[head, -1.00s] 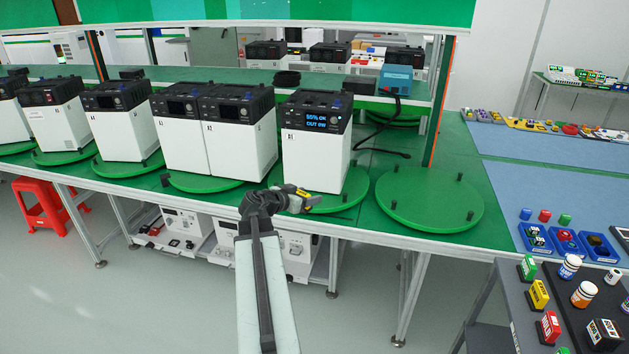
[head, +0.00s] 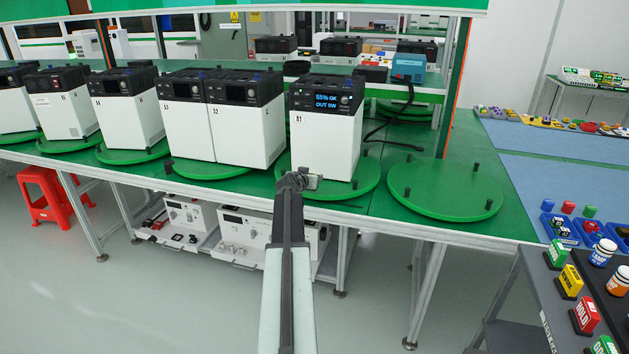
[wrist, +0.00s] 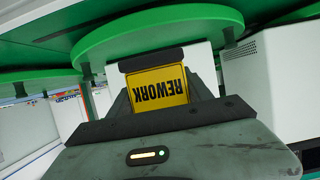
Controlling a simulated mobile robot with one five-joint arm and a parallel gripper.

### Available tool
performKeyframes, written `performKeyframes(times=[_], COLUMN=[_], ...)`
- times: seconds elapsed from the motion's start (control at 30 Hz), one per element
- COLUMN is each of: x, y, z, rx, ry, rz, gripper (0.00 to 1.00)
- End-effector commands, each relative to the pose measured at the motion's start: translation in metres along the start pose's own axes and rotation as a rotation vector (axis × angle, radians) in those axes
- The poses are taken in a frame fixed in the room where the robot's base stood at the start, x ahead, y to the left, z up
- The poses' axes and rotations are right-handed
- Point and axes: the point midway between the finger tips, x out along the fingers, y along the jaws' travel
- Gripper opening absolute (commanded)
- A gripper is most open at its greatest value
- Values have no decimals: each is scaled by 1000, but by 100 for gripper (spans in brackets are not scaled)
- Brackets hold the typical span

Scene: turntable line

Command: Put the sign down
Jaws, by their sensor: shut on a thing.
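A yellow sign reading REWORK, with a dark edge, shows upside down in the wrist view (wrist: 158,86). My gripper (wrist: 160,100) is shut on it, with a finger on each side. In the head view my gripper (head: 308,179) is in front of the white unit marked B1 (head: 322,146), near the front rim of its green turntable (head: 362,188). The sign's yellow face is hardly visible there. In the wrist view a green disc rim (wrist: 130,38) passes just beyond the sign. I cannot tell whether the sign touches anything.
An empty green turntable (head: 440,190) with black pegs is to the right of B1. Several white units stand on turntables to the left. A dark side stand (head: 535,295) at the right holds small coloured signs, including a red one (head: 585,314), and bottles.

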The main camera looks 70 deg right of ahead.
Motion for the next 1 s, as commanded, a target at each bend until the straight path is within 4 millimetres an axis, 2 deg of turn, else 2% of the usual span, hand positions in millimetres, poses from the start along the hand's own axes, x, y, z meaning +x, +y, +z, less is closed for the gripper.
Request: performKeyframes(times=[0.03,0.2,0.4,0.5,0.6,0.7,1.0], x=[20,46,50,60,67,72,71], y=[-4,-9,-9,-11,-10,-10,-10], z=[-5,-14,-15,-18,8,20,17], rx=[0,0,1,1,1,1,1], ry=[0,-1,-1,0,-1,0,0], rz=[1,1,1,2,2,2,3], gripper=[15,15,15,15,15,15,15])
